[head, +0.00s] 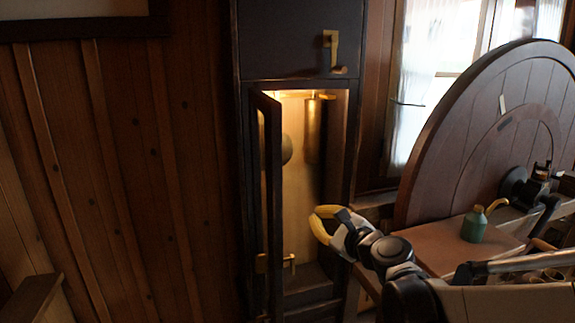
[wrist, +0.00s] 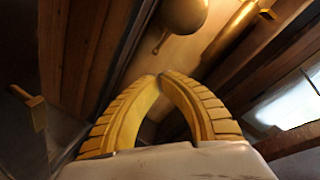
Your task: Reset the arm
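My gripper (head: 314,220) has yellow padded fingers and is in front of the right side of an open tall dark cabinet (head: 292,78). In the wrist view its fingertips (wrist: 159,77) curve together and meet, with nothing visible held between them. The cabinet's door (head: 268,200) stands ajar, swung out to the left of the opening. Inside the lit cabinet hang a round pendulum bob (head: 287,149) and a brass cylinder (head: 313,130). The bob also shows above the fingers in the wrist view (wrist: 184,12). My gripper appears apart from the door.
To the right is a workbench (head: 455,245) with a green oil can (head: 474,225) near my arm. A large round wooden panel (head: 440,165) stands behind it. A wood-panelled wall (head: 120,170) is at left. A brass handle (head: 331,50) sticks out above the opening.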

